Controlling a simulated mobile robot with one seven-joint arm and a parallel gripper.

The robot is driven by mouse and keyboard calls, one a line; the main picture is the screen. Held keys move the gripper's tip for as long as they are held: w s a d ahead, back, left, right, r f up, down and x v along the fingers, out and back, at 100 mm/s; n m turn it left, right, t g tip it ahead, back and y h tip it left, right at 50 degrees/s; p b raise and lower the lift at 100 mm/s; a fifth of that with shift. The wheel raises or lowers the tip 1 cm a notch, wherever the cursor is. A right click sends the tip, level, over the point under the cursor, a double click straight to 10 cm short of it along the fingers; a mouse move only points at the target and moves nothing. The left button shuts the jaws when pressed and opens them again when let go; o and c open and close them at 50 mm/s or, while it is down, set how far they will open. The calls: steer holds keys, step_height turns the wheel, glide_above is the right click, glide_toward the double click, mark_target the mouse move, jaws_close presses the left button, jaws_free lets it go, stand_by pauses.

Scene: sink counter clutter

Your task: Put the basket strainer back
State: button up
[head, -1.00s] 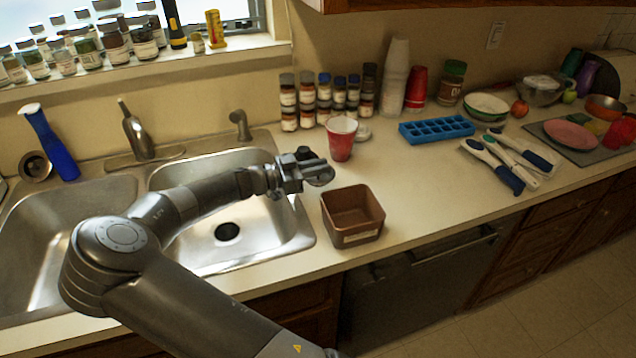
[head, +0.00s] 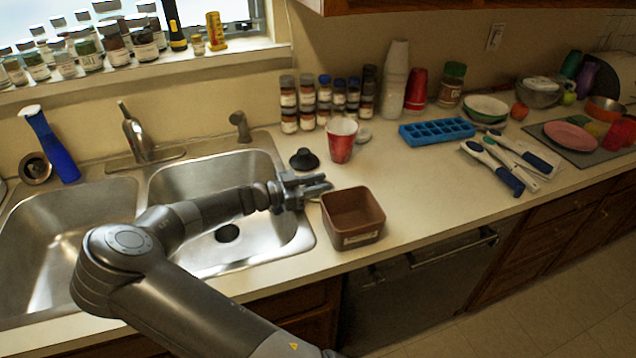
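My gripper (head: 326,186) is over the counter just right of the right sink basin, beside the brown box. Its two fingers point right with a gap between them, and nothing shows held. A flat grey metal round piece (head: 314,198), possibly the basket strainer, lies under the fingers and is mostly hidden. Another round metal piece with a dark centre (head: 36,168) leans at the back left of the sink; I cannot tell which one is the strainer. The right basin (head: 270,240) has a dark drain opening (head: 228,233).
A black stopper-like piece (head: 304,160) sits behind my gripper, with a red cup (head: 341,142) right of it. The brown box (head: 352,217) stands close at the right. A faucet (head: 136,135) rises behind the sink. Counter between box and blue ice tray (head: 436,130) is clear.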

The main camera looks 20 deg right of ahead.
steer(key=shift+o, duration=0.5)
steer(key=shift+r, duration=0.1)
steer(key=shift+a, duration=0.25)
steer(key=a, duration=1.1)
steer(key=shift+a, duration=0.25)
